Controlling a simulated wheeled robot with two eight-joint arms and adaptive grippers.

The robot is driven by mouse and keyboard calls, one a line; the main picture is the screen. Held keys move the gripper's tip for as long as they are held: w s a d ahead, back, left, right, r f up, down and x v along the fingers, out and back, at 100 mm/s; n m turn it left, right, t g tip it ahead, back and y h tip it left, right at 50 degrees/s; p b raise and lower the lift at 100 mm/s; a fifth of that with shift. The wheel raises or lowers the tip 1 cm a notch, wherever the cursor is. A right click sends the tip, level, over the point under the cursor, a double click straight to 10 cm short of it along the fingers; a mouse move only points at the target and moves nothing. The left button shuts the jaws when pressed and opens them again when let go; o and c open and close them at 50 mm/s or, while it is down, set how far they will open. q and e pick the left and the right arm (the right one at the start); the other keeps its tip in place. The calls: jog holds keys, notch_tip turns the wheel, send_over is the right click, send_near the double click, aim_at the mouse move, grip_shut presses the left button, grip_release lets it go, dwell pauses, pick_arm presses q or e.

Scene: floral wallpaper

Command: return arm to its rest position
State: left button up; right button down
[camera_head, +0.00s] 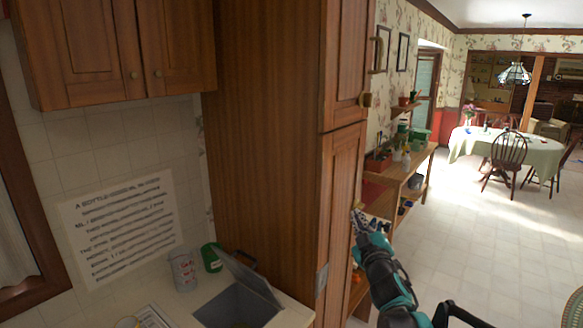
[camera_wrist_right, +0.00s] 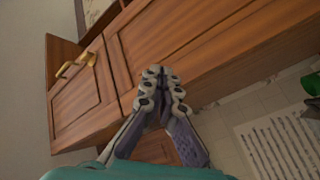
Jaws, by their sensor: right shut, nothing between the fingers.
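My right gripper (camera_head: 358,217) is at the lower right of the head view, beside the tall wooden cabinet (camera_head: 262,150). Its arm is black and teal and comes up from the bottom edge. In the right wrist view the gripper (camera_wrist_right: 160,75) has its two fingers together, with nothing between them. Wooden cabinet doors (camera_wrist_right: 85,95) are behind the fingers there; I cannot tell whether the fingers touch them. My left gripper is not in view.
A counter with a grey open-lidded bin (camera_head: 238,305), a white can (camera_head: 183,271) and a green cup (camera_head: 211,258) is at the lower left. Wooden shelves (camera_head: 411,180) stand past the cabinet. The tiled floor (camera_head: 470,240) at right is clear up to a dining table (camera_head: 470,146) with chairs.

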jog(key=s+f+m+g+b, duration=0.2)
jog(key=s+f+m+g, duration=0.2)
jog(key=s+f, duration=1)
jog(key=s+f+m+g+h+b, duration=0.1)
jog(key=s+f+m+g+b, duration=0.2)
jog(key=s+f+g, duration=0.5)
jog(key=s+f+m, duration=0.1)
jog(key=s+f, duration=0.2)
jog(key=s, duration=0.4)
jog(key=s+f, duration=0.4)
jog(key=s, duration=0.3)
jog(key=shift+s+a+m, duration=0.2)
jog(key=shift+m, duration=0.2)
